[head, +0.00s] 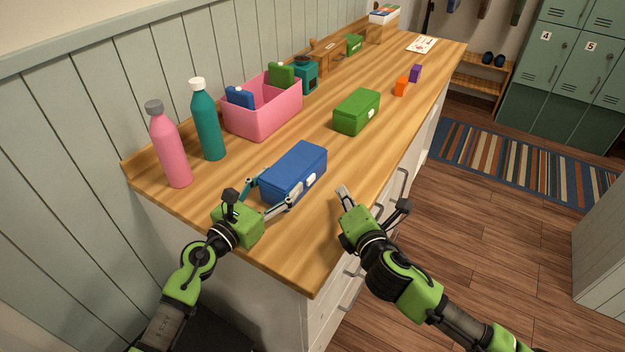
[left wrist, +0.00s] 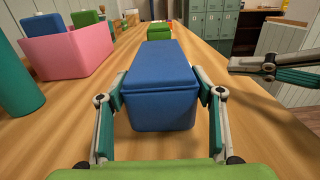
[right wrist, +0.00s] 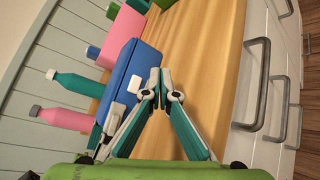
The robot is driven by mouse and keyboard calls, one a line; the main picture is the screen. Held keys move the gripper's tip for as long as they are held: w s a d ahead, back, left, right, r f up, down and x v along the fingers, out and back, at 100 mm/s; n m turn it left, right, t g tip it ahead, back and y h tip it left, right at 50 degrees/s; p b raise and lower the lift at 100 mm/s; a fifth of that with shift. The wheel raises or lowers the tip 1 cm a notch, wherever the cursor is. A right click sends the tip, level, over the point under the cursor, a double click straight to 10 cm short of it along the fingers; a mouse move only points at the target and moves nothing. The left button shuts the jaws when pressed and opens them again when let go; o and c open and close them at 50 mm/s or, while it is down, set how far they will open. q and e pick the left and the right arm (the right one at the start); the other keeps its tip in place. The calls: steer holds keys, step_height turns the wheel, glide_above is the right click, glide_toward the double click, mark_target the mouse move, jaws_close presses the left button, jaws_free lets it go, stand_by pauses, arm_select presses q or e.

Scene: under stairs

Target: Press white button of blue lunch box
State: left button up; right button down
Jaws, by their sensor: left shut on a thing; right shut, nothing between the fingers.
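The blue lunch box (head: 293,171) sits closed on the wooden counter near its front end. It also shows in the left wrist view (left wrist: 160,80) and the right wrist view (right wrist: 122,75). Its white button (head: 311,179) is on the long side facing right; in the right wrist view a white patch (right wrist: 134,84) shows beside my fingertips. My left gripper (head: 271,196) is shut on the near end of the box, one finger on each side. My right gripper (head: 343,191) is shut and empty, to the right of the button side, with a gap between in the head view.
A green lunch box (head: 357,111) stands farther along the counter. A pink bin (head: 262,117), a teal bottle (head: 207,124) and a pink bottle (head: 170,150) stand along the wall. Orange (head: 401,87) and purple (head: 415,73) blocks lie farther back. Drawer handles (head: 403,184) stick out below the counter's right edge.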

mark_target(315, 178)
steer(key=shift+w+a, duration=0.45)
steer(key=shift+a, duration=0.3)
steer(key=shift+w+a, duration=0.4)
steer(key=shift+a, duration=0.3)
steer(key=shift+w+a, duration=0.45)
steer(key=shift+a, duration=0.3)
steer(key=shift+a, duration=0.1)
steer(key=shift+w+a, duration=0.2)
steer(key=shift+a, duration=0.05)
arm_select(q)
steer(key=shift+d, duration=0.1)
arm_select(e)
steer(key=shift+w+a, duration=0.3)
steer(key=shift+a, duration=0.25)
stand_by(0.6)
steer(key=shift+d, duration=0.1)
steer(key=shift+s+d, duration=0.55)
steer(key=shift+d, duration=0.25)
steer(key=shift+s+d, duration=0.45)
steer(key=shift+d, duration=0.25)
steer(key=shift+s+d, duration=0.4)
steer(key=shift+d, duration=0.35)
steer(key=shift+s+d, duration=0.45)
steer(key=shift+d, duration=0.25)
